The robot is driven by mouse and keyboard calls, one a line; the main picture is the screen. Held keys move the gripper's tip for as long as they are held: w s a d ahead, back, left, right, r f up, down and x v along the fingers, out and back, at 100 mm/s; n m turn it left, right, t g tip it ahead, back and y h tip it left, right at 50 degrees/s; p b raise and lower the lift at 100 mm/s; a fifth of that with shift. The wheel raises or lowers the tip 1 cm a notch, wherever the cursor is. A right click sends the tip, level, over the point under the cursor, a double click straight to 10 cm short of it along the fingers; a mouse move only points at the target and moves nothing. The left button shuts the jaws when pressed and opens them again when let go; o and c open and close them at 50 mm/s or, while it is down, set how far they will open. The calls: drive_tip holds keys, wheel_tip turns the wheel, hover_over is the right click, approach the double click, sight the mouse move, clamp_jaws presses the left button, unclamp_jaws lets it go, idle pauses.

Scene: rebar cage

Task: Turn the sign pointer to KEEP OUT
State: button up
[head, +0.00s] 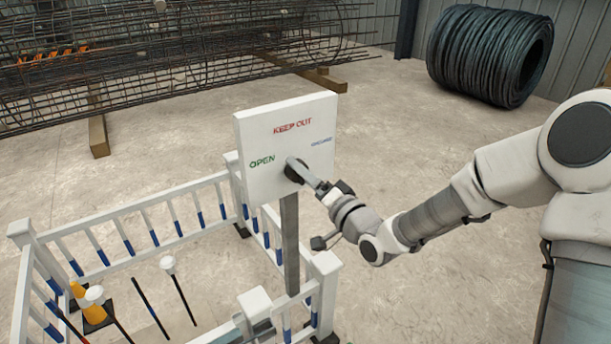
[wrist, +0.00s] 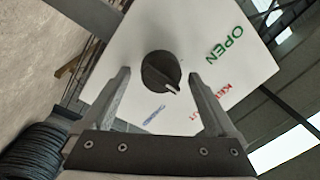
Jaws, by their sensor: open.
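A white sign board (head: 262,130) stands on a grey post. It carries a green OPEN, a red KEEP OUT and a small blue word that I cannot read. A round black knob (head: 295,170) is on its face, partly hidden by my gripper (head: 313,181) in the head view. In the wrist view the knob (wrist: 158,68) lies between the two open fingers of my gripper (wrist: 158,74), with gaps on both sides. Its white pointer mark (wrist: 171,88) points between the red KEEP OUT (wrist: 207,102) and the blue word (wrist: 155,115), seemingly nearer KEEP OUT.
A white and blue fence (head: 130,225) surrounds the post's left side, with an orange cone (head: 85,300) and several poles inside. A rebar cage (head: 180,50) lies behind on timbers. A black coil (head: 490,55) lies at the back right. The floor between is clear.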

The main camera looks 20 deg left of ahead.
drive_tip(key=r+p+v, duration=0.1)
drive_tip(key=p+v, duration=1.1)
drive_tip(key=v, duration=0.5)
drive_tip(key=shift+f, duration=0.35)
drive_tip(key=shift+s+d, duration=0.15)
drive_tip(key=shift+f, duration=0.1)
